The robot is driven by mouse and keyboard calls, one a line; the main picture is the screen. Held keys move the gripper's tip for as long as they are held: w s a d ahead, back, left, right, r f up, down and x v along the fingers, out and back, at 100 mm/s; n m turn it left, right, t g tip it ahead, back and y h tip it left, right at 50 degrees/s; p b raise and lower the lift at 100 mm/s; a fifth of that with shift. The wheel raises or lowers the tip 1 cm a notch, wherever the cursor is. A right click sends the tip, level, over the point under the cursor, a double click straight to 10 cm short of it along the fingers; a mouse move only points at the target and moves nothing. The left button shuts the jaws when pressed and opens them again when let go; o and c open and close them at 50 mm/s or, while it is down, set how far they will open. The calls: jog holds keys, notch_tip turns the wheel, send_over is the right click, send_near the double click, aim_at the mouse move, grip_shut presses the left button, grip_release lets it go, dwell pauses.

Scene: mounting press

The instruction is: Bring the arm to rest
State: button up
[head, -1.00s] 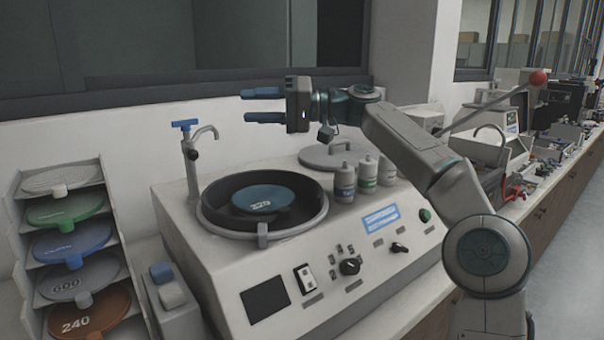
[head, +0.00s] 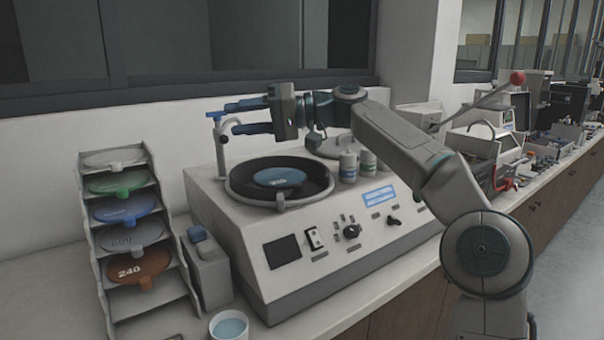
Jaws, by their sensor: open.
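My arm is raised and bent, at the right of the head view. My gripper (head: 240,117) points left, with its blue fingers apart and nothing between them. It is in the air, in the picture above the back of the polishing machine (head: 300,225). The fingers overlap the machine's tap in the picture; I cannot tell whether they touch it.
A rack (head: 100,270) of coloured discs stands at the left. A grey box (head: 208,268) and a cup of blue liquid (head: 229,326) are beside the machine. White bottles (head: 348,166) stand behind the bowl. More equipment lines the bench at right; open floor lies beyond.

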jog(key=s+a+f+m+t+h+p, duration=0.1)
jog(key=s+f+h+p, duration=0.1)
jog(key=s+f+h, duration=0.45)
jog(key=s+a+f+m+t+h+p, duration=0.1)
jog(key=f+h+p, duration=0.15)
jog(key=f, duration=0.65)
jog(key=s+d+f+m+h+p, duration=0.2)
jog(key=s+d+f+h, duration=0.2)
jog(key=s+d, duration=0.6)
jog(key=s+d+f+m+t+h+p, duration=0.1)
jog(key=s+d+f+m+h+p, duration=0.2)
jog(key=s+d+f, duration=0.3)
jog(key=s+d, duration=0.5)
jog(key=d, duration=0.7)
jog(key=shift+s+d+f+m+t+h, duration=0.15)
jog(key=shift+d+f+m+t+h, duration=0.15)
jog(key=shift+f+h, duration=0.1)
